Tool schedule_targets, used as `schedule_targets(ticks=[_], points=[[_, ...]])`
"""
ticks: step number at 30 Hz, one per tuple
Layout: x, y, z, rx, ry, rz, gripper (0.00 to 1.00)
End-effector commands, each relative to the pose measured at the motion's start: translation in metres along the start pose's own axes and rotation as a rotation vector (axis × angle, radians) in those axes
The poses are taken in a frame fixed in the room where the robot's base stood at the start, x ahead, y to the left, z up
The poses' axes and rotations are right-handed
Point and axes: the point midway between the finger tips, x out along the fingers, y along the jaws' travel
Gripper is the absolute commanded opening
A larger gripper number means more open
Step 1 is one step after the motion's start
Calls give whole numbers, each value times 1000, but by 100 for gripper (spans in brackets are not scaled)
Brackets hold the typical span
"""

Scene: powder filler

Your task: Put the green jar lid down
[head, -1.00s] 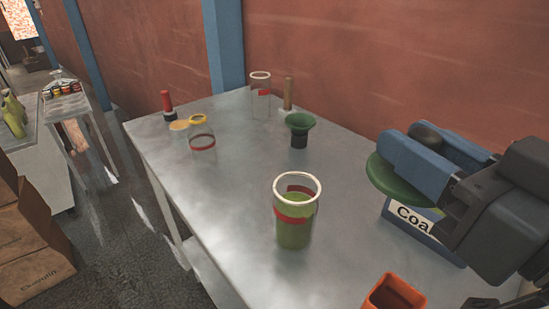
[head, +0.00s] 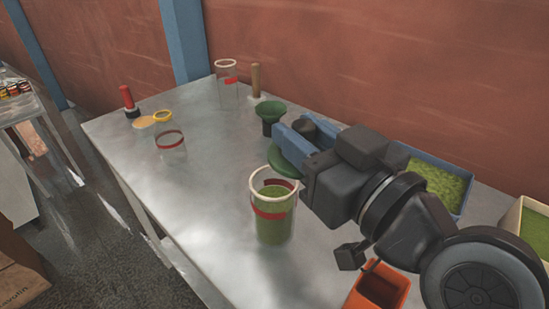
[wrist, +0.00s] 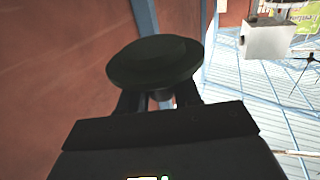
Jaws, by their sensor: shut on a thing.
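The green jar lid (head: 284,160) is a dark green disc held in my gripper (head: 290,146). My blue fingers are shut on it, behind the filled jar and in front of the green funnel in the head view. Whether the lid touches the table is hard to tell. In the wrist view the lid (wrist: 155,62) looks almost black and sits at the tips of my gripper (wrist: 158,98). A clear jar with a red band (head: 272,215), open at the top and filled with green powder, stands just in front of the lid.
The green funnel (head: 270,117) stands close behind my gripper. The metal table (head: 195,205) is bare at left-centre.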

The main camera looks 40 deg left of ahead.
Motion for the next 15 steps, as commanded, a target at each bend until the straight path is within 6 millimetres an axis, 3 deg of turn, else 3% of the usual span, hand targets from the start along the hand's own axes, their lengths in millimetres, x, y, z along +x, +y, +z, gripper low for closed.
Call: schedule_targets(ticks=[6, 15], points=[[33, -12, 21, 2, -2, -2, 4], [40, -15, 39, 3, -2, 0, 4]])
